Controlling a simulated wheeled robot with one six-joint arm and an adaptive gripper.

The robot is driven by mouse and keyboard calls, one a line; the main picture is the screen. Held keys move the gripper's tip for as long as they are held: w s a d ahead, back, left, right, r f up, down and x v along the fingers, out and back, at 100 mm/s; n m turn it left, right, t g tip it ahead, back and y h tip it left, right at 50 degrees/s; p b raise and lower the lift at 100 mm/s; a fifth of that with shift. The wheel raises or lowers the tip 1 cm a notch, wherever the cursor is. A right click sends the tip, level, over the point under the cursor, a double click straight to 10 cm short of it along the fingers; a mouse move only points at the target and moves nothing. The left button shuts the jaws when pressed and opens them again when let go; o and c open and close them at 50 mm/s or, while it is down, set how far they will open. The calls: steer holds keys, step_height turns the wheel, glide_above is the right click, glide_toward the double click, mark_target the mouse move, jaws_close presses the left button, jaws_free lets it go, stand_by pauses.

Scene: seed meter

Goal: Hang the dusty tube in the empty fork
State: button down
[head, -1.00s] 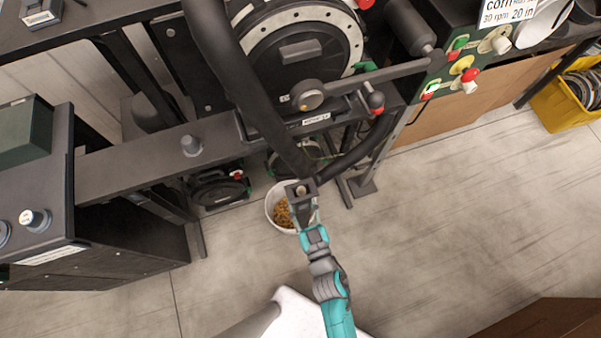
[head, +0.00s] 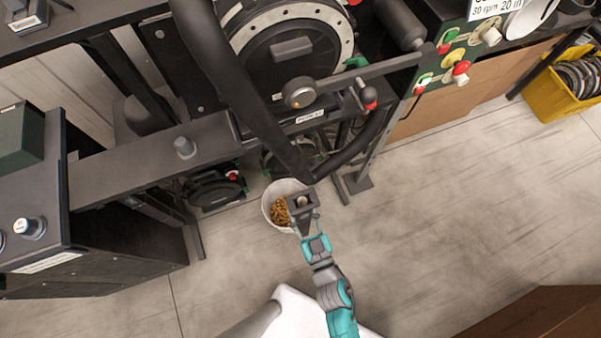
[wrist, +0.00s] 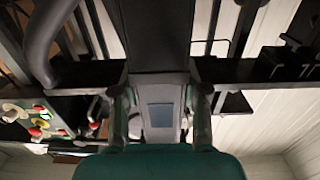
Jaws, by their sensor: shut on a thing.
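My gripper (head: 309,226) is shut on a dark grey tube (head: 303,222) with a square, open top end. In the head view the tube is upright or slightly tilted, in front of the right side of a white bucket. In the wrist view my gripper (wrist: 160,115) has a finger on each side of the tube (wrist: 160,88), which fills the middle. Dust on the tube is too small to make out. I cannot pick out the empty fork; the thick black hose and the machine's bars hide much of that area.
The black machine with a round disc (head: 290,60) stands ahead. A thick black hose (head: 240,90) curves down just behind the tube. The white bucket (head: 267,208) of yellow-brown grain stands on the floor. A yellow crate (head: 560,105) is at right. The floor at right is clear.

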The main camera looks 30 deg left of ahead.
steer(key=v, duration=0.7)
steer(key=shift+s+d, duration=0.2)
steer(key=shift+s, duration=0.05)
stand_by(1.0)
steer(key=shift+a, duration=0.1)
